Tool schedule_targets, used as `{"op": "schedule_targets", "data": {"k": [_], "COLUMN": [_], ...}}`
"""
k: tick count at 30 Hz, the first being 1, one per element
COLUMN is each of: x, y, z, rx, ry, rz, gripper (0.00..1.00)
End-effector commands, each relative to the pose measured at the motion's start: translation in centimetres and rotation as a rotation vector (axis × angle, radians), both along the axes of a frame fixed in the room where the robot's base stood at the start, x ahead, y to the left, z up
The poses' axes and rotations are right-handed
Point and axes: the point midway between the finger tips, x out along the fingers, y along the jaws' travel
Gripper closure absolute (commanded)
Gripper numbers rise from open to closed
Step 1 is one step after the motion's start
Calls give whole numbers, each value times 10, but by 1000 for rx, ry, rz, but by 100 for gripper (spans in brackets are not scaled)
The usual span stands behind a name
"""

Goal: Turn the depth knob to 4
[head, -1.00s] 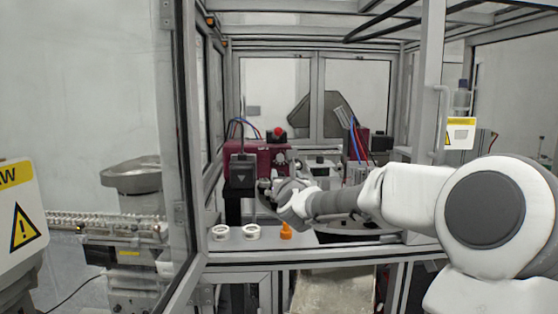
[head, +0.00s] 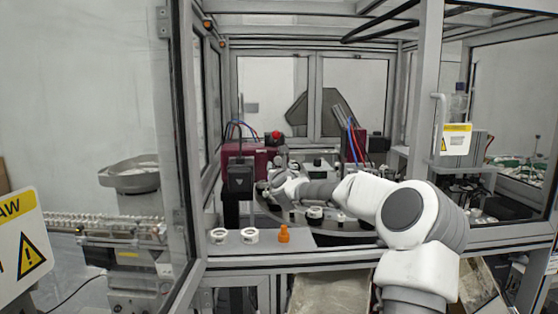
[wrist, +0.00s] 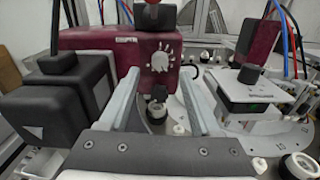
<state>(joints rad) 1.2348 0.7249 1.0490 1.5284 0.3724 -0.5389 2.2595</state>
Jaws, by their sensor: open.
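The depth knob (wrist: 160,61) shows in the wrist view as a pale round dial with white marks around it, on the front of a maroon box (wrist: 100,45). A small label plate is at its upper left; its text and the knob's setting are too small to read. My gripper (wrist: 160,76) is open, its two pale fingers pointing towards the box with the knob between them in the picture. The fingers appear empty and short of the knob. In the head view my gripper (head: 278,177) is in front of the maroon box (head: 262,158), and the knob is hard to make out.
A black block (wrist: 55,100) stands close on the left. A round indexing table (wrist: 262,138) with fixtures and a white-and-black ring (wrist: 299,166) lies to the right. A red button (head: 276,134) tops the box. White rings (head: 219,236) and an orange part (head: 284,234) stand on the front ledge.

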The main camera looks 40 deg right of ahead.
Motion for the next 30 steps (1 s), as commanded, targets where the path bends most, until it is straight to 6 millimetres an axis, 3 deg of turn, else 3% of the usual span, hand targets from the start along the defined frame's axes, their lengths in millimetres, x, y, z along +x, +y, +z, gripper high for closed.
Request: {"op": "schedule_targets", "data": {"k": [9, 23, 30], "x": [33, 40, 40], "y": [-20, -25, -25], "z": [1, 0, 0], "rx": [1, -1, -1], "ry": [1, 1, 1], "rz": [0, 0, 0], "gripper": [36, 36, 77]}}
